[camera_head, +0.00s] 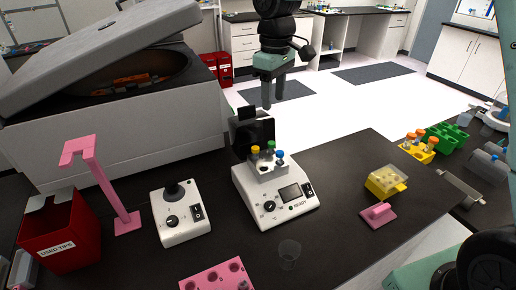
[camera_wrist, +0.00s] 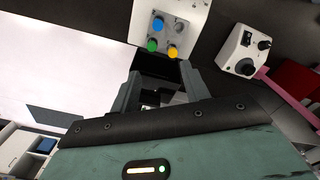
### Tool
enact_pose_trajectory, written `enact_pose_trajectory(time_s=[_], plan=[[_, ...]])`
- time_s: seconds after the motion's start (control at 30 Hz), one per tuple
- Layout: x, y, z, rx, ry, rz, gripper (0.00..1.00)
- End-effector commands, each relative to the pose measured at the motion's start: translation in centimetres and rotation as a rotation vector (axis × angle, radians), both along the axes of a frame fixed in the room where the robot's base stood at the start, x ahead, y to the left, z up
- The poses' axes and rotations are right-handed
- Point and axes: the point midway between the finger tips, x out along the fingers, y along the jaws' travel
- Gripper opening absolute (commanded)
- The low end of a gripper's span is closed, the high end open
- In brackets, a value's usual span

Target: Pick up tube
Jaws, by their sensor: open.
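Three capped tubes stand upright in the holder on top of a white device (camera_head: 275,202) marked READY: yellow-capped (camera_head: 255,151), green-capped (camera_head: 270,146) and blue-capped (camera_head: 280,156). In the wrist view the blue (camera_wrist: 157,23), green (camera_wrist: 152,45) and yellow (camera_wrist: 173,51) caps sit just beyond my fingertips; a fourth spot shows no coloured cap. My gripper (camera_head: 273,99) points down, open and empty, above and behind the device. Its two fingers are apart in the wrist view (camera_wrist: 163,78). Orange-capped tubes (camera_head: 411,137) stand in a yellow rack (camera_head: 417,152) at the right.
A black box-like part (camera_head: 252,132) stands directly behind the tubes, below my gripper. A large open-lidded machine (camera_head: 125,125) is at the left. A white mixer (camera_head: 181,213), pink stand (camera_head: 126,221), red bin (camera_head: 60,228) and clear cup (camera_head: 289,252) share the dark bench.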

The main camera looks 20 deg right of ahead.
Motion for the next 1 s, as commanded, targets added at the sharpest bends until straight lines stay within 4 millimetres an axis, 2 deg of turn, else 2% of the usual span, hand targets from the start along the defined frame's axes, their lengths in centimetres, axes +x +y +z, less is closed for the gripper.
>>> enact_pose_trajectory(time_s=[0.03, 0.1, 0.23, 0.7, 0.8, 1.0], plan=[[1.0, -0.8, 0.2, 0.001, -0.001, -0.008, 0.46], [1.7, -1.5, 0.2, -0.001, -0.002, -0.012, 0.46], [2.1, -1.8, -0.8, -0.004, 0.000, -0.012, 0.46], [1.9, -1.7, -9.9, -0.001, 0.000, -0.011, 0.46], [2.0, -1.7, -11.2, -0.002, -0.002, -0.012, 0.46], [2.0, -1.6, -12.3, -0.002, -0.003, -0.013, 0.46]])
